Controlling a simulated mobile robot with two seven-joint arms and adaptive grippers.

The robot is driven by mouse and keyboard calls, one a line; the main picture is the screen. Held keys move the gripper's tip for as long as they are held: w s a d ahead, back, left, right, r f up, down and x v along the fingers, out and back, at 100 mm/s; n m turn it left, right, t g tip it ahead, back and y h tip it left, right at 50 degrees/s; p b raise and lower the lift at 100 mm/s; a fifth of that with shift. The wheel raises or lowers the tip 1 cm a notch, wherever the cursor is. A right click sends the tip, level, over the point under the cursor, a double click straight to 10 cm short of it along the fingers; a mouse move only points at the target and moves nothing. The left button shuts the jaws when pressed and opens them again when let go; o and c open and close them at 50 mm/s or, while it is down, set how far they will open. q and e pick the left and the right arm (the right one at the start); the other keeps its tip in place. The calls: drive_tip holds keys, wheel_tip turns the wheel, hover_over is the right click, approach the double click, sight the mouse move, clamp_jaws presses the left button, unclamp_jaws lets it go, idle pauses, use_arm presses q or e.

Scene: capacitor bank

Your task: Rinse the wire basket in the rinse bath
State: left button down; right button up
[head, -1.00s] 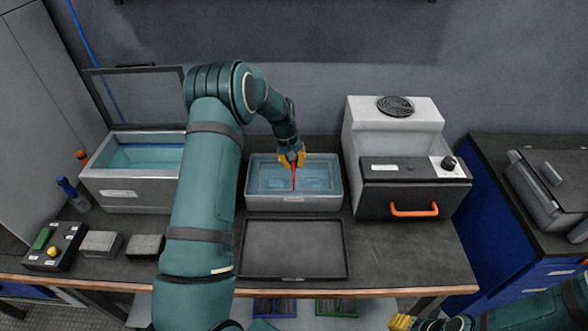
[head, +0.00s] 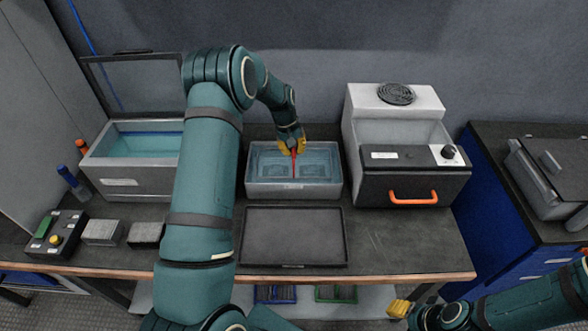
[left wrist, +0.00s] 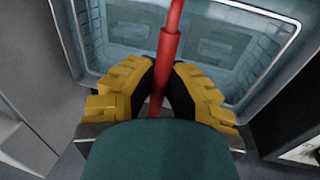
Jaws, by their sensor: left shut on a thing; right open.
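The rinse bath (head: 293,190) is a pale grey open tank of bluish water at the middle of the bench. My left gripper (head: 292,146) is above its far part, shut on a thin red upright handle (head: 294,167). The left wrist view shows the same red handle (left wrist: 168,50) between the yellow fingers (left wrist: 160,95). The handle runs down into the bath. Mesh-like walls (left wrist: 270,42) show faintly inside the tank there; the wire basket is hard to make out, and its depth cannot be told. My right gripper (head: 398,308) is open and empty, low in front of the bench.
A dark tray (head: 293,236) lies in front of the bath. A lidded tank (head: 130,182) with its lid up stands left. A grey machine with an orange handle (head: 413,197) stands right. A control box (head: 55,236) and two blocks sit front left.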

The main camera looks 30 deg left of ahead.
use_arm(q)
drive_tip(key=shift+r+p, duration=2.75)
drive_tip(key=shift+r, duration=2.15)
